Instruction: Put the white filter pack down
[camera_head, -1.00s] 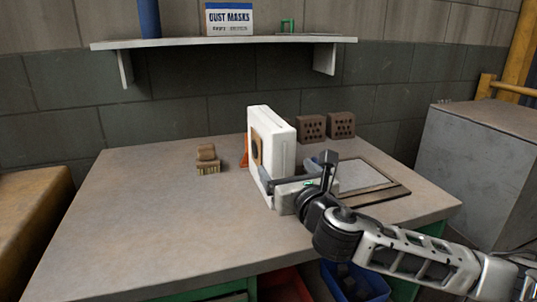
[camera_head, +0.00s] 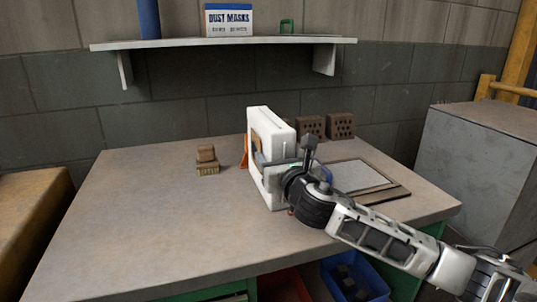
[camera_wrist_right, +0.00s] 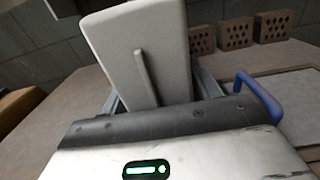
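The white filter pack (camera_head: 277,138) stands upright on the workbench, a thick white slab with a brown panel on its left face. My right gripper (camera_head: 265,165) reaches it from the right, with a finger showing at the brown panel. In the right wrist view the pack (camera_wrist_right: 140,50) rises between my right gripper's two fingers (camera_wrist_right: 160,95), one on each side. Whether both fingers press on it I cannot tell. The pack's lower part is hidden there by the gripper body. My left gripper is not in view.
The workbench (camera_head: 150,220) is clear at left and front. A small brown block stack (camera_head: 207,160) stands left of the pack, an orange object (camera_head: 245,155) just behind it.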

